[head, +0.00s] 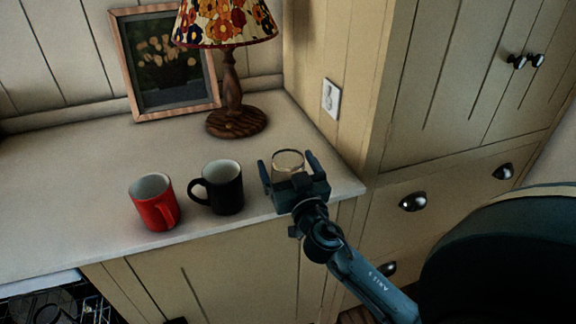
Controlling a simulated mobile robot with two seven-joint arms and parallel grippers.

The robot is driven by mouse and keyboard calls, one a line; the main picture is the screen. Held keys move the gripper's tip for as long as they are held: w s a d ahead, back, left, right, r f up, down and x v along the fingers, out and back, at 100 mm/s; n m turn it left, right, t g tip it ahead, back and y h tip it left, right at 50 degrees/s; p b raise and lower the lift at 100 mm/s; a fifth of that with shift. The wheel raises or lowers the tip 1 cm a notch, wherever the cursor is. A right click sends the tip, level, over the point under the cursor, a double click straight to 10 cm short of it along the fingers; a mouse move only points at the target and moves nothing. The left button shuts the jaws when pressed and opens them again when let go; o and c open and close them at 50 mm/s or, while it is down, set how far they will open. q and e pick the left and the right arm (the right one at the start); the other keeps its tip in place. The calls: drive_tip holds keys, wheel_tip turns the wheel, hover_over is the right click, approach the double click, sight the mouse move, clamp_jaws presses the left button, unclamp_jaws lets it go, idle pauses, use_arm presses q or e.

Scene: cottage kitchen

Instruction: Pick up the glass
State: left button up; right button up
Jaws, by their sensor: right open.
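The glass (288,160) is a clear tumbler standing upright on the counter, near its right end. My right gripper (288,167) is open, with one finger on each side of the glass. The gripper's body hides the lower part of the glass, so I cannot tell whether the fingers touch it. My left gripper is not in the head view.
A black mug (224,190) stands just left of the gripper, with a red mug (153,204) further left. Behind are a lamp (231,100) and a framed picture (167,65). Cupboards (440,90) rise at the right. The counter (70,180) is clear at left.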

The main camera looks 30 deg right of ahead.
drive_tip(key=shift+c, duration=0.4)
drive_tip(key=c, duration=1.1)
drive_tip(key=shift+c, duration=0.3)
